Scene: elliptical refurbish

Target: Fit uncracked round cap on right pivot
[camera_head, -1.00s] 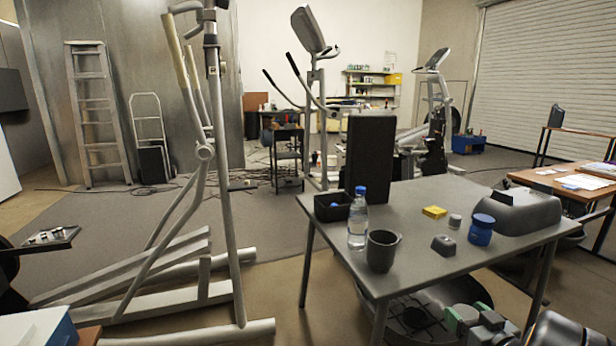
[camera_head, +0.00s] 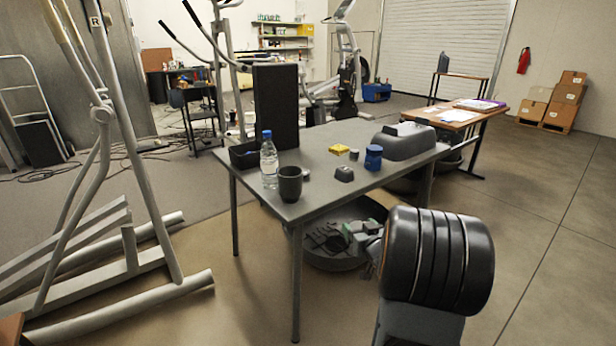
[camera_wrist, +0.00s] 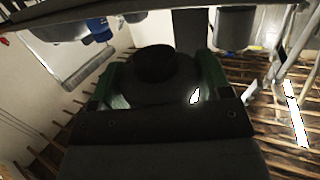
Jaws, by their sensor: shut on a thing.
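The elliptical trainer (camera_head: 122,180) stands at the left of the head view.
Floor is clear between trainer and table, and at right.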

